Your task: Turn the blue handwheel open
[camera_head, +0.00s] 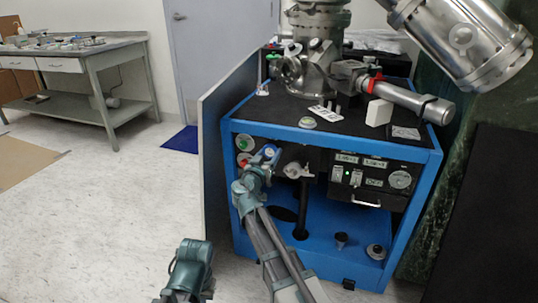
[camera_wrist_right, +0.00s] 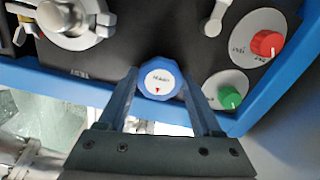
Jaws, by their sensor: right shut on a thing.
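The blue handwheel (camera_wrist_right: 160,78) is in the middle of the right wrist view. Its scalloped blue rim surrounds a white face with small print and a red mark near the face's lower edge. My right gripper (camera_wrist_right: 160,95) has one finger on each side of the wheel and is shut on it. In the head view the handwheel (camera_head: 269,152) shows small at the upper left of the blue cabinet's front, partly covered by my right gripper (camera_head: 261,163). A teal part of my arm stands at the bottom left of the head view; no left fingers show.
A red knob (camera_wrist_right: 267,43) and a green knob (camera_wrist_right: 230,97) sit beside the wheel. A metal fitting (camera_wrist_right: 75,18) is on its other side. The blue cabinet (camera_head: 330,136) carries a steel chamber (camera_head: 318,50) on top. Open floor lies left, before a workbench (camera_head: 90,50).

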